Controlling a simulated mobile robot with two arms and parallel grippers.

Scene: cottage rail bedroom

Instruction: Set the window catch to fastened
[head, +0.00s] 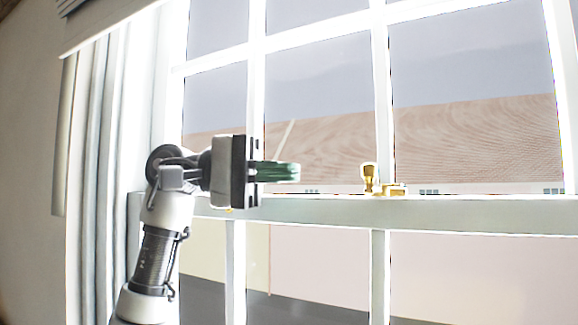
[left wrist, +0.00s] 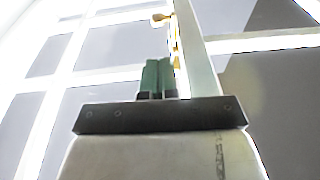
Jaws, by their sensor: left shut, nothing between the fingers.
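The brass window catch (head: 370,178) stands on the white horizontal meeting rail (head: 440,214) of the window, with a low brass base (head: 394,189) at its right. In the left wrist view the catch (left wrist: 161,17) shows beyond the fingertips, near the top. My left gripper (head: 296,172) is to the left of the catch, pointing right, just above the rail and apart from the catch. Its green fingers are together and empty; they also show in the left wrist view (left wrist: 157,62). I cannot tell whether the catch is fastened. My right gripper is not in view.
White glazing bars (head: 383,90) cross the panes above and below the rail. A pale curtain (head: 95,170) hangs at the left beside the window frame, under a blind (head: 100,22). The space between my left gripper and the catch is clear.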

